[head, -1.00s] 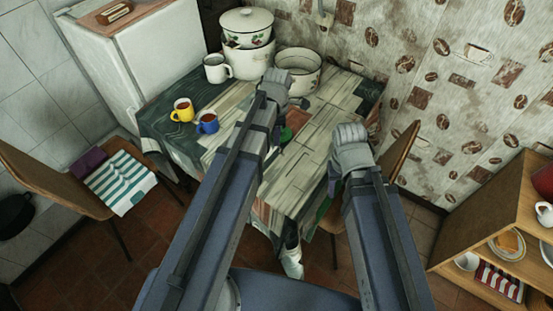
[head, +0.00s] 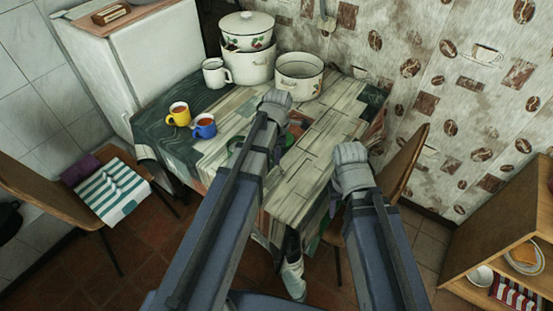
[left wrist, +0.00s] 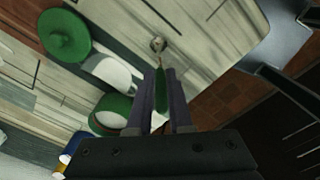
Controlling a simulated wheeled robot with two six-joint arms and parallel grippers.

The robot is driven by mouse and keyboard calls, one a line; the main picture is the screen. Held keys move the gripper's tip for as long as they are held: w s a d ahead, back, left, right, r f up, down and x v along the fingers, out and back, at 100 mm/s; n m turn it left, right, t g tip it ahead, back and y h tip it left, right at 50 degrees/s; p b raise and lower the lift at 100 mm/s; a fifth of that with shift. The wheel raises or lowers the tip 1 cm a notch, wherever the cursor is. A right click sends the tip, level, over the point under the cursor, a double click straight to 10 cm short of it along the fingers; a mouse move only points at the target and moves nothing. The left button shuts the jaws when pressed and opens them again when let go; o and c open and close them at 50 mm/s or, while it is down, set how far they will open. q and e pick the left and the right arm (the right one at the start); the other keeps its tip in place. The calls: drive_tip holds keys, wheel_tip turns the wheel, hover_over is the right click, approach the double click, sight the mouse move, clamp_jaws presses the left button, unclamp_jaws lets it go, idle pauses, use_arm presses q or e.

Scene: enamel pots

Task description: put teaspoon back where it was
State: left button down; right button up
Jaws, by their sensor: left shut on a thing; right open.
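The teaspoon shows in the left wrist view, with its small metal bowl (left wrist: 158,44) pointing away and its green handle (left wrist: 160,88) between my left gripper's fingers. My left gripper (left wrist: 160,75) is shut on that handle. In the head view my left gripper (head: 276,103) is over the middle of the table (head: 318,137); its arm and hand hide the spoon there. I cannot tell whether the spoon touches the table. My right gripper (head: 349,157) is open and empty near the table's right front edge.
A yellow mug (head: 178,114) and a blue mug (head: 204,127) stand on the left. A white mug (head: 215,73), stacked pots (head: 248,65) and an open pot (head: 300,78) stand behind. A green round shape (left wrist: 65,36) lies near the spoon. Chairs (head: 405,165) flank the table.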

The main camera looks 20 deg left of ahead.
use_arm(q)
drive_tip(key=shift+r, duration=0.1)
drive_tip(key=c, duration=0.8)
unclamp_jaws()
drive_tip(key=shift+c, duration=0.2)
wheel_tip(320, 180, up, 12)
drive_tip(key=p, duration=1.2)
drive_tip(key=s+d+m, duration=0.5)
drive_tip(key=s+m, duration=0.2)
drive_tip(key=m, duration=0.6)
drive_tip(key=s+d+m+y, duration=0.1)
drive_tip(key=s+d+m, duration=0.4)
drive_tip(key=m, duration=0.8)
drive_tip(key=shift+s+d+m, duration=0.25)
drive_tip(key=shift+s+m, duration=0.15)
drive_tip(key=shift+s, duration=0.75)
